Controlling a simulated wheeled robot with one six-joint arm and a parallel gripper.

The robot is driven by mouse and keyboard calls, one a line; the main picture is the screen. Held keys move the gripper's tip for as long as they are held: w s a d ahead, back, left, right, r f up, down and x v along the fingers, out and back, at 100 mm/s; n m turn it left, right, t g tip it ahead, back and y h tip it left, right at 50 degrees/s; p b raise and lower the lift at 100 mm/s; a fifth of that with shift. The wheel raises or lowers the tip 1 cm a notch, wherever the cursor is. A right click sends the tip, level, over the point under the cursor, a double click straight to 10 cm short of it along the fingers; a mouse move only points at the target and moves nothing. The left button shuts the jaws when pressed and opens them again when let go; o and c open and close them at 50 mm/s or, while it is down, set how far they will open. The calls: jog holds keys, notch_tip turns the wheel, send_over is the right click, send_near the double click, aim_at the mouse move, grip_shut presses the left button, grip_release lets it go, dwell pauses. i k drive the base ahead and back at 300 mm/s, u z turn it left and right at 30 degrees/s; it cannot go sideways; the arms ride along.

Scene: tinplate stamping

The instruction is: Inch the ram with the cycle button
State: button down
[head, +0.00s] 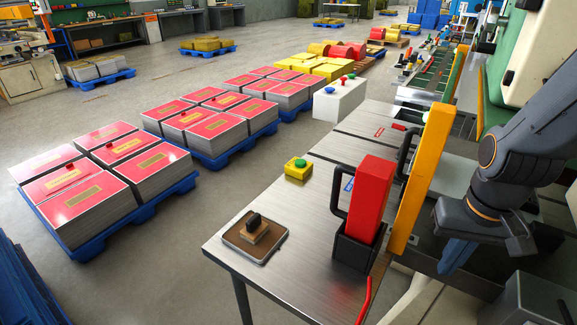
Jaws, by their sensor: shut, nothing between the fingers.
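A yellow button box (298,172) with a green push button on top sits on the steel table, left of the red block. A white pedestal (340,100) farther back carries a red, a green and a blue button; I cannot tell which button is the cycle button. My gripper (455,262) hangs at the right below my dark wrist, past the yellow post and well to the right of the yellow box. It looks shut and empty, with its tips partly unclear. The green and pale press body (538,45) stands at upper right; its ram is not clearly visible.
A tall red block (371,200) in a black holder and a yellow post (424,170) stand between my gripper and the yellow box. A stamp on a pad (255,237) lies at the table's front left. Pallets of red-topped stacks (112,180) fill the floor at left.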

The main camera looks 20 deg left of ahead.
aim_at(301, 162)
jog(key=u, duration=0.8)
jog(key=k, duration=1.05)
jog(key=u, duration=0.9)
jog(key=k, duration=0.25)
jog(key=u, duration=0.35)
jog(key=i, duration=1.75)
jog(key=z, duration=1.5)
jog(key=i, duration=0.5)
jog(key=z, duration=0.4)
